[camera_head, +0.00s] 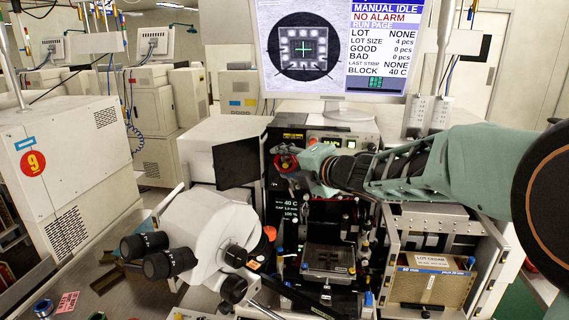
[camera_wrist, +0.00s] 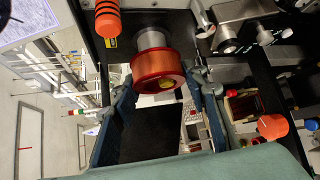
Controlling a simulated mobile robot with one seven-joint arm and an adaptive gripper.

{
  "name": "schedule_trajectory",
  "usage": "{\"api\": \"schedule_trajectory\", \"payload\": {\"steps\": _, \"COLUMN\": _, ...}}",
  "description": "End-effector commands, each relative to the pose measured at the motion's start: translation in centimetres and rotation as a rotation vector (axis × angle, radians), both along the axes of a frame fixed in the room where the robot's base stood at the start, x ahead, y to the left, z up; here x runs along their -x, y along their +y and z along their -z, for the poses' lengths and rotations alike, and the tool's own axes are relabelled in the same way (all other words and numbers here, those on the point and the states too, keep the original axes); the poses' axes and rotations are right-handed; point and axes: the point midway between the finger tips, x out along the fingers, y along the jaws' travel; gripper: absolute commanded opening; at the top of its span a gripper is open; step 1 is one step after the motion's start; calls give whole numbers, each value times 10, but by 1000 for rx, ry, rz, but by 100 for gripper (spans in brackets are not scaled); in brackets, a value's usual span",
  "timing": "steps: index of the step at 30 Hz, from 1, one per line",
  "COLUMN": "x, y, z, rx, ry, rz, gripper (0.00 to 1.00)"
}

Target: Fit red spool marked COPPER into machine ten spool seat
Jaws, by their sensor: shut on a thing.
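The red spool (camera_wrist: 158,72), with copper-coloured winding, sits between the two fingers of my gripper (camera_wrist: 165,98) in the wrist view. My gripper is shut on it. In the head view the spool (camera_head: 284,160) shows small at the upper left of the machine, at the end of my gripper (camera_head: 296,168). A pale grey cylinder (camera_wrist: 150,38), which looks like the spool seat, stands directly behind the spool and roughly in line with it. The spool hides its near end, so I cannot tell whether they touch. The COPPER marking is not readable.
An orange-red knob (camera_wrist: 107,18) is close to the upper left of the spool, and another orange knob (camera_wrist: 272,127) is at the right. A microscope (camera_head: 195,235) stands in front left. The monitor (camera_head: 335,50) is above. A cabinet marked 9 (camera_head: 33,163) is at the left.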

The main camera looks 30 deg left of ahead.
Motion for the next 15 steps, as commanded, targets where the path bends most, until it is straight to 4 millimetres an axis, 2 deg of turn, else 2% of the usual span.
{"api": "schedule_trajectory", "payload": {"steps": 15, "x": -13, "y": 4, "z": -1, "rx": 0, "ry": 0, "rz": 0, "gripper": 16}}
